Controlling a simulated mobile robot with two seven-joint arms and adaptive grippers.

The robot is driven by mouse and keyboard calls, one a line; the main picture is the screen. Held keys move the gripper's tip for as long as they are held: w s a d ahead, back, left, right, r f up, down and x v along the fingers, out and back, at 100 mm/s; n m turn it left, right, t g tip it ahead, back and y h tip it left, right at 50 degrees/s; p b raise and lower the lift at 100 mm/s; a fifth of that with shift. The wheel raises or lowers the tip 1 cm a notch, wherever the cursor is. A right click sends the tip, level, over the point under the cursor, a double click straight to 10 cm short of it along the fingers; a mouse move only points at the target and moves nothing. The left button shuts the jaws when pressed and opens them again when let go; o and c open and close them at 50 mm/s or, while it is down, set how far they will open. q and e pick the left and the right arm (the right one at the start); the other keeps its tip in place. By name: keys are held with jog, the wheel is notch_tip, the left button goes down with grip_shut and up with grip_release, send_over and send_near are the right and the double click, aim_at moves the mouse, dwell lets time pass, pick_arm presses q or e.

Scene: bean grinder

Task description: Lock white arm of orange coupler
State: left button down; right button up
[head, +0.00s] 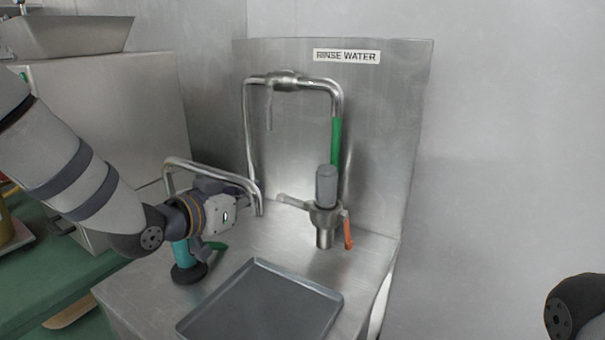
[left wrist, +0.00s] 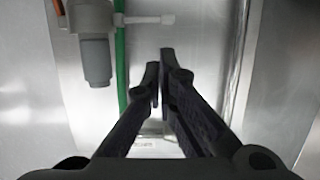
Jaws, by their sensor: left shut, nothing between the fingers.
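In the left wrist view, the coupler (left wrist: 88,17) is at the upper left, with the white arm (left wrist: 150,19) pointing right. My left gripper (head: 254,187) is left of the white arm and apart from it. Its fingertips (left wrist: 160,62) are together and empty. My right gripper is out of view.
A grey tray (head: 262,304) lies on the steel counter (head: 235,250) below. A bent metal pipe (head: 284,80) stands behind, and another pipe (head: 205,169) is close to my left wrist. A teal fitting with a black base (head: 188,272) stands under my wrist.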

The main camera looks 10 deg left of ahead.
aim_at(292, 200)
pick_arm(q)
jog(key=b+x, duration=0.1)
jog(key=x, duration=0.8)
jog(key=shift+b, duration=0.4)
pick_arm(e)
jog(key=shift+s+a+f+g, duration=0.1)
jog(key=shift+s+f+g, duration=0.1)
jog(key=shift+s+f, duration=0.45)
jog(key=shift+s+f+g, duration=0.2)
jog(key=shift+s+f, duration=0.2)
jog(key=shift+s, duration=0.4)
pick_arm(q)
jog(key=shift+r, duration=0.1)
jog(key=shift+w+f+n, duration=0.1)
jog(key=shift+f+n, duration=0.15)
jog(key=shift+n, duration=0.05)
